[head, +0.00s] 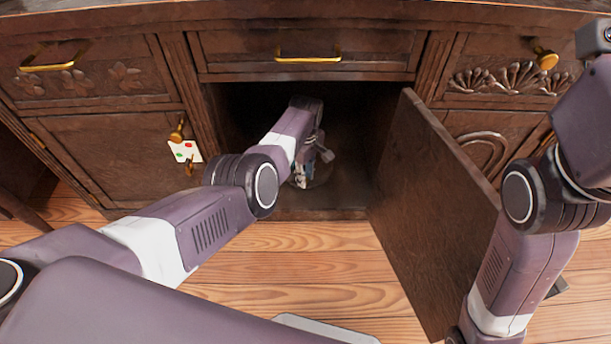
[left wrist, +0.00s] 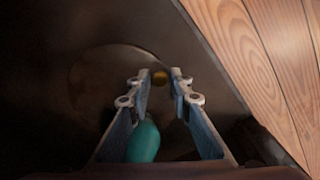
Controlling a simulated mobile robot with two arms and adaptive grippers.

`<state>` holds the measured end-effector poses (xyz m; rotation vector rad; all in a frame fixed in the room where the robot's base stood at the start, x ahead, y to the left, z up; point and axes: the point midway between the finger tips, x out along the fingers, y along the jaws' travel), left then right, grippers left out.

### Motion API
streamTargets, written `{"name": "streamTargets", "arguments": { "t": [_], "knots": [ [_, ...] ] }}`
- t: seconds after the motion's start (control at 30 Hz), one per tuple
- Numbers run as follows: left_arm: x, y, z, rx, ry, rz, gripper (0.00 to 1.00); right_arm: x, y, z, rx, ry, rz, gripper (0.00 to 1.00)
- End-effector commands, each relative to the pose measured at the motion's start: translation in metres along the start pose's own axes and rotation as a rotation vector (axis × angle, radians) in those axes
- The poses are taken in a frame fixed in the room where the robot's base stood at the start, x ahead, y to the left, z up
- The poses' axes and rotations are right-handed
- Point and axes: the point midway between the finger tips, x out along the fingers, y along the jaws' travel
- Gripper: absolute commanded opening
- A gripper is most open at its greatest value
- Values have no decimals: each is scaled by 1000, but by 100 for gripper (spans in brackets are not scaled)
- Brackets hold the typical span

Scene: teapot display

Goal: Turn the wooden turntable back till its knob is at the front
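The round wooden turntable (left wrist: 88,82) lies on the dark floor of the open cabinet compartment; only part of its rim shows in the left wrist view. A small brass knob (left wrist: 160,77) shows just beyond the gap between my left fingertips. My left gripper (left wrist: 160,85) is open, its two fingers apart; I cannot tell whether they touch the knob. A teal object (left wrist: 143,141) shows between the fingers, partly hidden by the left one. In the head view my left gripper (head: 306,172) is low inside the compartment and hides much of the turntable. My right gripper is out of view.
The open cabinet door (head: 430,210) stands out to the right of the compartment, between it and my right arm. Closed drawers and doors flank the opening. A white card with coloured dots (head: 185,151) is on the left door. Wooden floor (head: 310,265) lies in front.

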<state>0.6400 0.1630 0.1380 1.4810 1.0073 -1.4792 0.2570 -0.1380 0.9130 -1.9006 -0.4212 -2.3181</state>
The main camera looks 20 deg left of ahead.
Motion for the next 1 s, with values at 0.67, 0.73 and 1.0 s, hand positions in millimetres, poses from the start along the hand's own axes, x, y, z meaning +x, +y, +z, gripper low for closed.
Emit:
{"name": "streamTargets", "arguments": {
  "t": [0.67, 0.73, 1.0],
  "knots": [
    [-20, 1, 1, 1, 0, 2, 30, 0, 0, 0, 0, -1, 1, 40],
    [-27, 0, 1, -1, 0, 3, 30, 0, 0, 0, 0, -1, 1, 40],
    [-64, 1, 0, 0, 0, 1, 30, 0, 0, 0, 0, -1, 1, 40]
  ]
}}
